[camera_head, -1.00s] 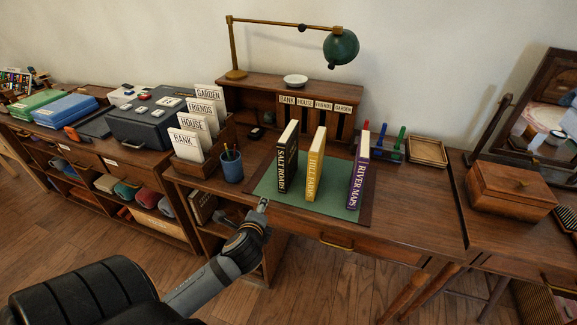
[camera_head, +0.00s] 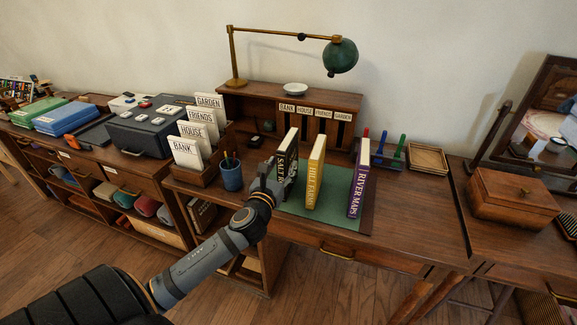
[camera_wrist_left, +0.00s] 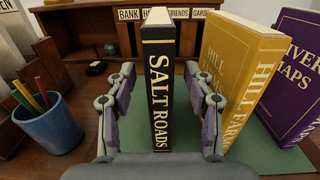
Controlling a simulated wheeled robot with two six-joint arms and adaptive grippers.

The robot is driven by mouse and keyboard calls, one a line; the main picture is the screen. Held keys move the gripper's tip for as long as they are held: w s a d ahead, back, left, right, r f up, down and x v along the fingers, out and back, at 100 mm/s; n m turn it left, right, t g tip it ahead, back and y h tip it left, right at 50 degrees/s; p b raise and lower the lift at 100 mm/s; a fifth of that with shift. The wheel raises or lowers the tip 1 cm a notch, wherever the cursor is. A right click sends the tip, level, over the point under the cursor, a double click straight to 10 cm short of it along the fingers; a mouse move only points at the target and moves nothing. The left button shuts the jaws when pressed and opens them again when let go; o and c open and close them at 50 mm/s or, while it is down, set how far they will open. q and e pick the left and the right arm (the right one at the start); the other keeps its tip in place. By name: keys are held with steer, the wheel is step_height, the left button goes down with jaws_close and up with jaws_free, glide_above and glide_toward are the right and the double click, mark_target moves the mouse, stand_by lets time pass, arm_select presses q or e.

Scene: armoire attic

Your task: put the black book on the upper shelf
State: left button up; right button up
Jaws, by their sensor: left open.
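The black book, Salt Roads (camera_head: 288,157), stands upright on the green mat (camera_head: 334,204) on the desk. In the left wrist view its spine (camera_wrist_left: 159,95) faces me, between the two fingers of my left gripper (camera_wrist_left: 161,115). The gripper is open, with a gap on each side of the book. In the head view the left gripper (camera_head: 268,182) is at the book's near left and hides its lower part. My right gripper is not in view. Which shelf is the upper one, I cannot tell for certain; a low desk hutch (camera_head: 258,98) stands behind.
The yellow book (camera_head: 315,174) and the purple book (camera_head: 358,182) stand upright to the right; the yellow one is close to my right finger in the wrist view. A blue pencil cup (camera_head: 231,175) and labelled cards (camera_head: 186,153) are at left. A green lamp (camera_head: 340,56) overhangs the hutch.

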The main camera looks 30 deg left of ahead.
arm_select(q)
steer(key=x, duration=0.5)
steer(key=shift+w+r, duration=0.15)
steer(key=shift+r, duration=0.05)
steer(key=shift+r, duration=0.1)
jaws_close()
